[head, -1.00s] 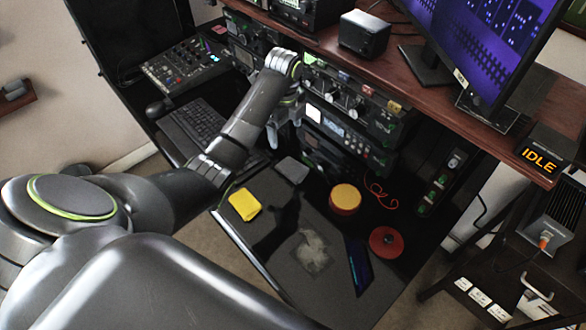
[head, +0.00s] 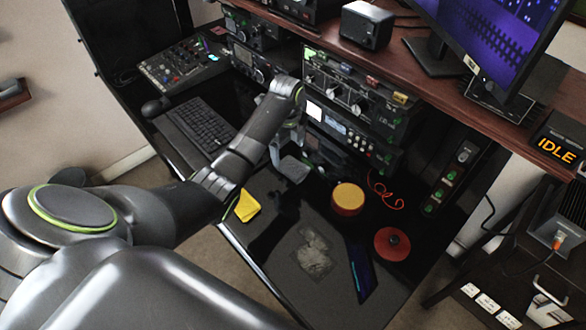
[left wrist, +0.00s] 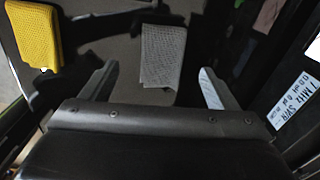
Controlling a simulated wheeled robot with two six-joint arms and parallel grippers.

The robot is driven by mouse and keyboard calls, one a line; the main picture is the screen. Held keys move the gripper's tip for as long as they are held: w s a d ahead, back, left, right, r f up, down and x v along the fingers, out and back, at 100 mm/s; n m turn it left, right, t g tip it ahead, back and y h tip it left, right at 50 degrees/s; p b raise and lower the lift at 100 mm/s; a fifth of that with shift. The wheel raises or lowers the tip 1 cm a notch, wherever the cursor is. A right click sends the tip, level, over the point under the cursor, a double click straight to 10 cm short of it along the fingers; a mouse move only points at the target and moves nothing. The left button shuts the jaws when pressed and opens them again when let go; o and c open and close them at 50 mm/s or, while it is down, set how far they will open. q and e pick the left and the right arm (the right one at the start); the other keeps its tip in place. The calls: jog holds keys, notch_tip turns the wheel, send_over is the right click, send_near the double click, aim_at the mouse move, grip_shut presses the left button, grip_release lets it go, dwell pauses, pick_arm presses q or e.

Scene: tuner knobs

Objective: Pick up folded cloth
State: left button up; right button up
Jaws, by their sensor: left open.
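Two folded cloths lie on the dark desk. The grey folded cloth (head: 293,169) is partly behind my gripper in the head view; in the left wrist view the grey cloth (left wrist: 162,50) lies ahead, between the line of the two fingers. The yellow folded cloth (head: 247,207) is nearer the desk's edge, partly behind my left arm; the yellow cloth (left wrist: 33,33) shows at upper left in the wrist view. My left gripper (head: 286,148) is open and empty, pointing down beside the grey cloth. I see no contact. My right gripper is not in view.
The radio rack (head: 345,130) stands close behind the gripper. A keyboard (head: 205,125) is to its left. A yellow-topped round tin (head: 348,199), a red disc (head: 392,244) and a red wire (head: 383,192) lie right. A dusty patch (head: 313,252) marks the desk front.

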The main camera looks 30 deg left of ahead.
aim_at(291, 163)
pick_arm(q)
jog(key=shift+d+f, duration=0.2)
jog(key=shift+f, duration=1.4)
jog(key=shift+d+f, duration=0.15)
jog(key=shift+f, duration=1.4)
jog(key=c, duration=1.1)
jog(key=shift+o, duration=0.2)
notch_tip(291, 163, up, 10)
jog(key=o, duration=0.4)
jog(key=c, duration=0.3)
jog(key=shift+d, duration=0.1)
